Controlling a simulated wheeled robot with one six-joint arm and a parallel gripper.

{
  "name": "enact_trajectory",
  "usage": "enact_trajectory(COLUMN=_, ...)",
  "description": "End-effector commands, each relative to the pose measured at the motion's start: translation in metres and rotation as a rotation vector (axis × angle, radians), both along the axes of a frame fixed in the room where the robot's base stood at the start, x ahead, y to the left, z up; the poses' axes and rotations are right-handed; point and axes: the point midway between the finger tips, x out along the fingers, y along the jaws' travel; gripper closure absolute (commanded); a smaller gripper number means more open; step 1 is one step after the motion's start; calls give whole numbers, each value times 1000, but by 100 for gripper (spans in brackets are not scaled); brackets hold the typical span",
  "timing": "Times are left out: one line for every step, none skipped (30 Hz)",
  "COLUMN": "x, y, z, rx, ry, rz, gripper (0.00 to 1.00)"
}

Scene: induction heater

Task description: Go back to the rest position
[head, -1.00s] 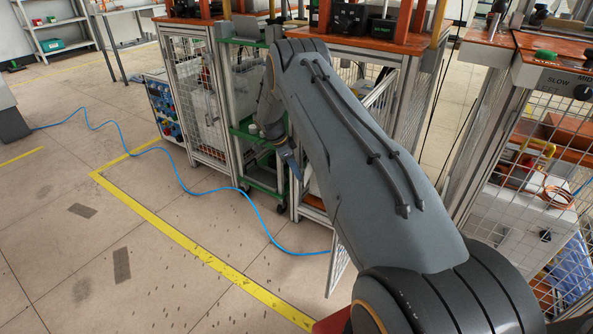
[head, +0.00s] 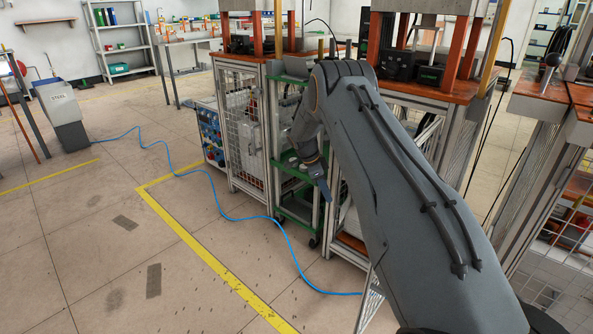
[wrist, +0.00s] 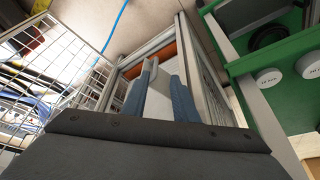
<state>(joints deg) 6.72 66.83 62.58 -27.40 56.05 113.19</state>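My arm reaches forward from the lower right in the head view. My gripper (head: 321,186) hangs pointing down beside the green trolley (head: 293,205), in front of the cabinets. In the wrist view, the two blue fingers of my gripper (wrist: 162,85) stand apart with a pale gap between them. I see nothing held between them. The green trolley (wrist: 285,62) is close on the right in the wrist view, with white round-lidded containers (wrist: 308,65) on it.
An open mesh door (wrist: 60,60) is left of the fingers in the wrist view. Framed cabinets (head: 240,125) stand beside the trolley. A blue cable (head: 215,205) crosses the floor near a yellow line (head: 205,252). Floor at left is largely clear.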

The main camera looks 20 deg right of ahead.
Motion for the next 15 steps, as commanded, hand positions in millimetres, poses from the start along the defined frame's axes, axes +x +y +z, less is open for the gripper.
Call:
enact_trajectory(x=0, y=0, z=0, rx=0, ry=0, rz=0, gripper=74)
enact_trajectory(x=0, y=1, z=1, rx=1, ry=0, rz=3, gripper=74)
enact_trajectory(x=0, y=4, z=2, rx=3, ry=2, rz=12, gripper=74)
enact_trajectory(x=0, y=8, z=5, rx=6, ry=4, rz=23, gripper=74)
enact_trajectory(x=0, y=13, z=9, rx=11, ry=7, rz=41, gripper=74)
enact_trajectory(x=-1, y=23, z=15, rx=20, ry=14, rz=74, gripper=74)
enact_trajectory(x=-3, y=34, z=21, rx=29, ry=22, rz=107, gripper=74)
enact_trajectory(x=-5, y=46, z=27, rx=39, ry=31, rz=146, gripper=74)
enact_trajectory(x=-9, y=63, z=38, rx=54, ry=45, rz=206, gripper=74)
enact_trajectory(x=-13, y=79, z=46, rx=67, ry=56, rz=256, gripper=74)
enact_trajectory(x=-18, y=94, z=55, rx=80, ry=67, rz=311, gripper=74)
enact_trajectory(x=-27, y=115, z=66, rx=99, ry=85, rz=386, gripper=74)
enact_trajectory(x=-34, y=130, z=75, rx=112, ry=98, rz=442, gripper=74)
enact_trajectory(x=-41, y=145, z=83, rx=124, ry=109, rz=499, gripper=74)
enact_trajectory(x=-52, y=164, z=93, rx=141, ry=126, rz=573, gripper=74)
